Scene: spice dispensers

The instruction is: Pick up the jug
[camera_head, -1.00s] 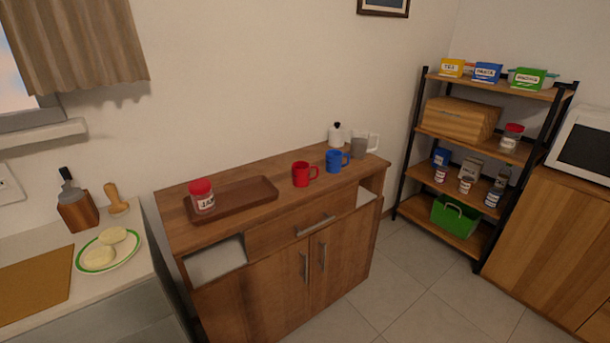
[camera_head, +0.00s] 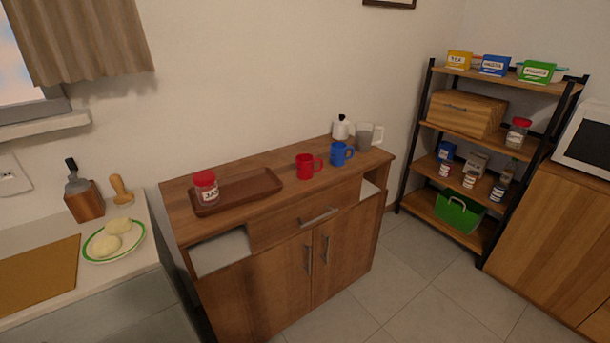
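The jug (camera_head: 364,137) is a grey, see-through vessel with a pale handle on its right side. It stands upright at the back right corner of the wooden sideboard (camera_head: 225,222). A small white kettle-like pot with a black knob (camera_head: 341,128) stands just left of it. A blue mug (camera_head: 340,154) and a red mug (camera_head: 306,167) stand in front and to the left. Neither of my grippers is in view.
A brown tray (camera_head: 262,192) with a red-lidded jar (camera_head: 206,188) is on the sideboard's left. A black-framed shelf (camera_head: 461,131) with boxes and jars stands right. A counter with a plate (camera_head: 139,239) is left. Tiled floor (camera_head: 410,267) is free in front.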

